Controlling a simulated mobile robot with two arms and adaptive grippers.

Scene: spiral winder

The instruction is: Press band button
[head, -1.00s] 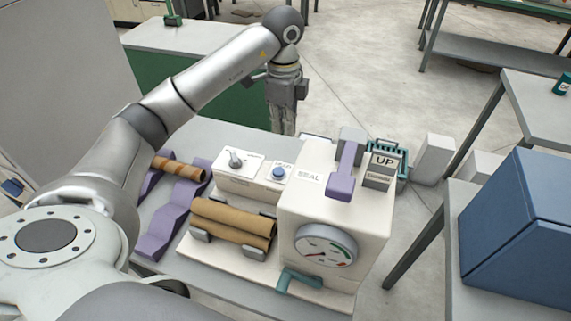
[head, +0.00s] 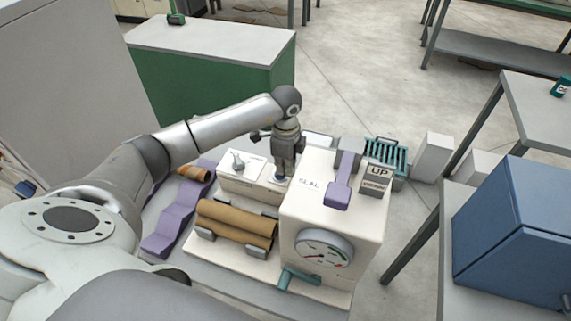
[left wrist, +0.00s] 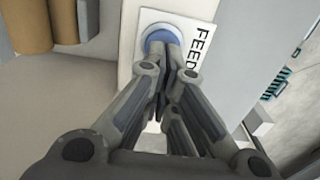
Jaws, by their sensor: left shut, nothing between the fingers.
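My left gripper (head: 283,172) is shut and empty, pointing straight down at the low white panel of the machine. Its fingertips are over a round blue button (left wrist: 160,38), on or just above it; I cannot tell whether it is pressed in. A label beside the button reads FEED in the left wrist view. In the head view the gripper hides most of the button. I see no button marked band. My right gripper is not in view.
The white machine body (head: 350,215) stands right of the gripper, with a purple lever (head: 341,190), an UP sign (head: 379,171), a gauge (head: 323,249) and a teal handle (head: 298,280). A toggle switch (head: 238,160) is on the left. Brown rolls (head: 236,224) lie in front.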

